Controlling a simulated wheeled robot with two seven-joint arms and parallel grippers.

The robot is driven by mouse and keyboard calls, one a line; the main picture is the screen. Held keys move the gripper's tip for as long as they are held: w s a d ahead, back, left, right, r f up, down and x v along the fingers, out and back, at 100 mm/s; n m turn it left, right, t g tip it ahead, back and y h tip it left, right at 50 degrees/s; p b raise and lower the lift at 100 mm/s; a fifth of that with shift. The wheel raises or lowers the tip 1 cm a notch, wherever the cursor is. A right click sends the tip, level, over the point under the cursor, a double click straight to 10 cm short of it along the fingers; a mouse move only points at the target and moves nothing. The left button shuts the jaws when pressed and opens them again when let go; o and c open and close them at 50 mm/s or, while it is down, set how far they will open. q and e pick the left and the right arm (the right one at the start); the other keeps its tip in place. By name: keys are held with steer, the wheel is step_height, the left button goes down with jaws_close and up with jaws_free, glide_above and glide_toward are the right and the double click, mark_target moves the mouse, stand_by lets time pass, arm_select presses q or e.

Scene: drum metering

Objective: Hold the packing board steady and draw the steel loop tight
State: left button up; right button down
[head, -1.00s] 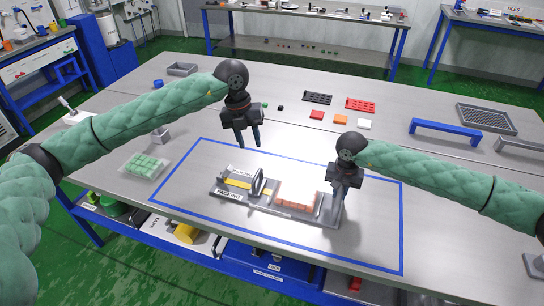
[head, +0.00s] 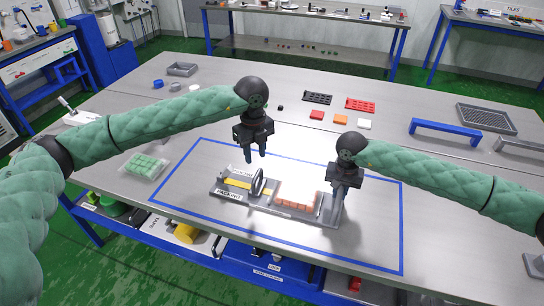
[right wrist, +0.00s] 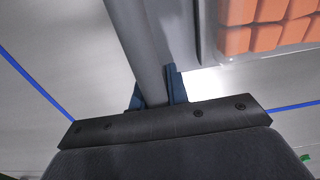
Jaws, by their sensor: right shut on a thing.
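The grey packing board (head: 268,207) lies flat inside the blue rectangle. A steel loop (head: 258,184) stands upright near its middle, by a yellow strip (head: 238,184). Orange blocks (head: 297,206) sit in a row in a clear tray on its right half. My right gripper (head: 342,203) is at the board's right end. In the right wrist view, my right gripper (right wrist: 153,95) is shut on a grey bar (right wrist: 137,45) beside the orange blocks. My left gripper (head: 256,151) is empty, above and behind the loop, fingers apart and pointing down.
A tray of green pieces (head: 145,166) lies left of the blue outline. Behind are red and dark racks (head: 360,105), small coloured blocks and a blue bridge-like stand (head: 445,129). The steel table inside the outline is otherwise bare.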

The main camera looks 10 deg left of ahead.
arm_select(q)
steer(key=shift+m+h, duration=0.7)
steer(key=shift+h, duration=0.1)
steer(key=shift+s+d+r, duration=0.1)
steer(key=shift+s+d, duration=0.15)
steer(key=shift+d, duration=0.6)
steer(key=shift+s+d+f, duration=0.1)
steer(key=shift+s+d, duration=0.15)
steer(key=shift+d, duration=0.65)
steer(key=shift+s+d+r, duration=0.1)
steer(key=shift+s+d, duration=0.15)
steer(key=shift+d, duration=0.6)
steer(key=m, duration=0.9)
glide_toward(257, 173)
steer(key=shift+m, duration=0.3)
steer(key=f, duration=0.5)
steer(key=d+f, duration=0.1)
steer(key=f, duration=0.2)
steer(key=shift+s, duration=0.2)
